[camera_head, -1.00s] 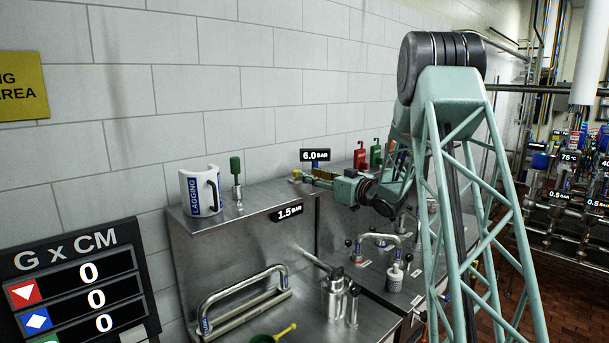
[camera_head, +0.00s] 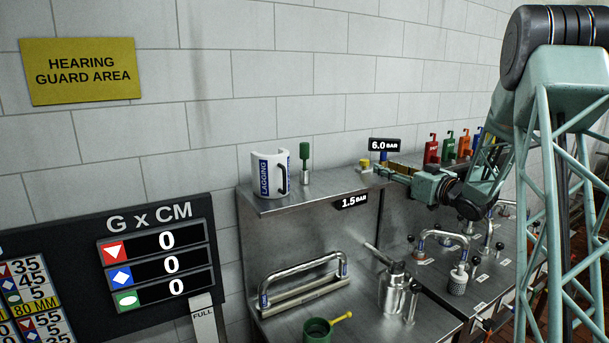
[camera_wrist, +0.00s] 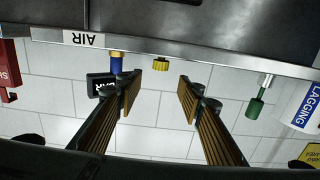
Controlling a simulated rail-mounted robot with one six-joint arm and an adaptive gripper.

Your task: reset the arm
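My gripper (camera_head: 388,174) is over the steel shelf in the head view, at the end of my green arm, which reaches in from the right. In the wrist view, which is upside down, its two ribbed fingers (camera_wrist: 157,92) stand well apart with nothing held between them. A small yellow knob (camera_wrist: 161,63) shows beyond the gap, apart from the fingers. A blue and yellow fitting (camera_wrist: 117,66) and a dark gauge label (camera_wrist: 101,84) are near one finger.
The shelf (camera_head: 330,187) holds a white lagging shell (camera_head: 270,174) and a green-handled tool (camera_head: 304,160). Red, green and orange tagged items (camera_head: 449,148) stand along the wall beyond my gripper. Below are a bent pipe (camera_head: 305,278), a metal can (camera_head: 393,290) and a green funnel (camera_head: 317,331).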

